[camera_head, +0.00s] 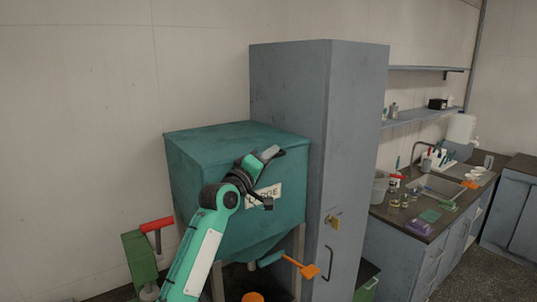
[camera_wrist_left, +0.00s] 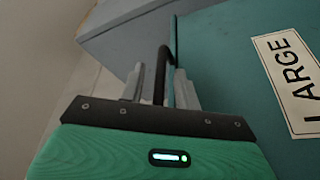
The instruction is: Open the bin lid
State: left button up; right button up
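The teal bin (camera_head: 190,180) stands left of a tall grey cabinet, with a white label reading "LARGE" (camera_wrist_left: 295,75) in the left wrist view. Its flat teal lid (camera_head: 215,138) lies shut on top. A dark bar handle (camera_wrist_left: 160,75) sits at the lid's edge. My left gripper (camera_head: 270,153) is at the lid's front edge. In the left wrist view its two grey fingers (camera_wrist_left: 160,88) stand apart on either side of the handle, with small gaps seeming to show. My right gripper is not in view.
The tall grey cabinet (camera_head: 290,95) stands close against the bin's right side. An orange-handled lever (camera_head: 305,270) is below the bin. A green machine with a red handle (camera_head: 157,224) stands at the left. A counter with a sink (camera_head: 440,186) is at the right.

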pick_arm(q)
grip_shut()
jog(key=shift+w+r, duration=0.1)
